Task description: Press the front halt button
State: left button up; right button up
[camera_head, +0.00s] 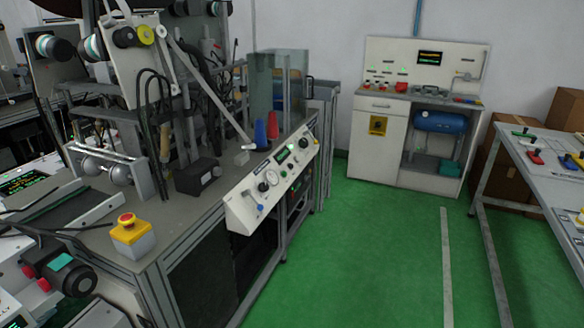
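A red mushroom-shaped halt button (127,219) sits on a yellow collar on top of a small yellow and grey box (134,240). The box stands on the near front corner of the grey machine bench (185,222). The button's top faces up and nothing covers it. I cannot make out either of my grippers in the head view, and nothing is seen touching the button.
A sloped control panel (272,184) with a gauge and knobs runs along the bench's right edge. A black box (198,176) sits behind the button. A dark device with red caps (60,272) is at lower left. Green floor (370,250) is clear on the right.

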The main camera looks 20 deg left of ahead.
pick_arm(q)
grip_shut()
dwell(1.4)
